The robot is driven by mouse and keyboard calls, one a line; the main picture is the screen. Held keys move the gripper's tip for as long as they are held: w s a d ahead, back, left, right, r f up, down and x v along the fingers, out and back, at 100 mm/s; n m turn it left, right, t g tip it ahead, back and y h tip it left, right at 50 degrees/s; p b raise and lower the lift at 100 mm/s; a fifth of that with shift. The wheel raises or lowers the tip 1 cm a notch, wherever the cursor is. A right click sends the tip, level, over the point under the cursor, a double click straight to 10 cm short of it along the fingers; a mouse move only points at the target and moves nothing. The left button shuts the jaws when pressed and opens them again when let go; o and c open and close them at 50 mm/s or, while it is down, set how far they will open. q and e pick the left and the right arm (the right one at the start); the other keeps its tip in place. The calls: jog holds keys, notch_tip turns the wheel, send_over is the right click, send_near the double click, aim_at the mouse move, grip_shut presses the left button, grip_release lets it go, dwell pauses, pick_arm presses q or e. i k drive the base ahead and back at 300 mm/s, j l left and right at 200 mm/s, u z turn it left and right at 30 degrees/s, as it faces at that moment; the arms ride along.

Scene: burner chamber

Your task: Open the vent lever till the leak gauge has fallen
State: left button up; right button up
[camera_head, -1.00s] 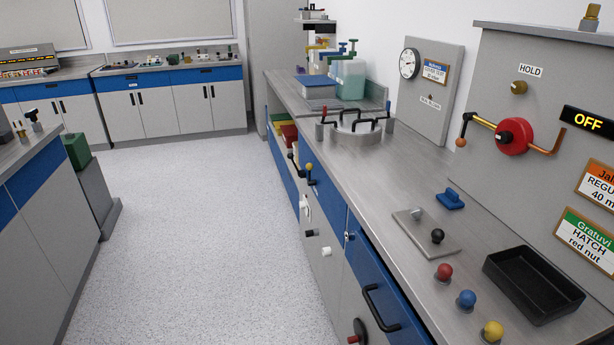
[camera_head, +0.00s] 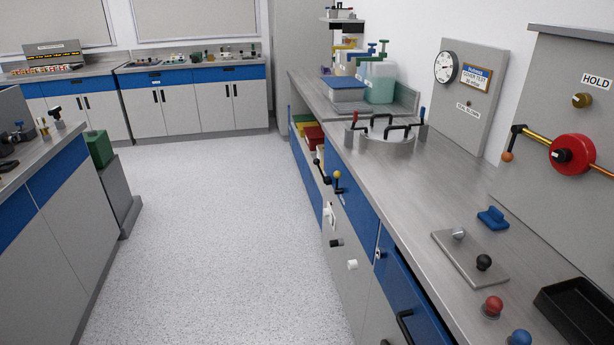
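A round white dial gauge (camera_head: 446,67) is on a grey upright panel at the back of the right counter. It is the likely leak gauge. Its reading is too small to tell. A placard (camera_head: 476,77) is beside it. No lever is legibly marked as the vent. One lever with a yellow knob (camera_head: 337,175) and one with a black handle (camera_head: 319,168) stick out of the counter's front. A plate (camera_head: 461,257) on the counter carries a grey knob and a black-ball knob (camera_head: 484,262). Neither of my grippers is in view.
A round lidded vessel (camera_head: 386,150) with black handles sits in the right counter. A red wheel (camera_head: 572,154) is on the right panel under a HOLD sign. A black tray (camera_head: 582,309) is near the front right. The speckled floor (camera_head: 215,220) is clear.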

aim_at(336, 174)
jog(key=i+j+u, duration=0.3)
jog(key=i, duration=0.55)
jog(key=i+u, duration=0.25)
jog(key=i, duration=0.55)
jog(key=i+z, duration=0.4)
jog(key=i+j+z, duration=0.2)
jog(key=z, duration=0.15)
jog(key=i+j+z, duration=0.25)
jog(key=z, duration=0.15)
jog(key=i+j+z, duration=0.2)
jog(key=z, duration=0.2)
jog(key=i+j+z, duration=0.15)
jog(key=j+z, duration=0.3)
jog(key=i+j+z, duration=0.15)
jog(key=j+z, duration=0.5)
jog(key=z, duration=0.15)
jog(key=j+z, duration=0.45)
jog(key=i, duration=0.05)
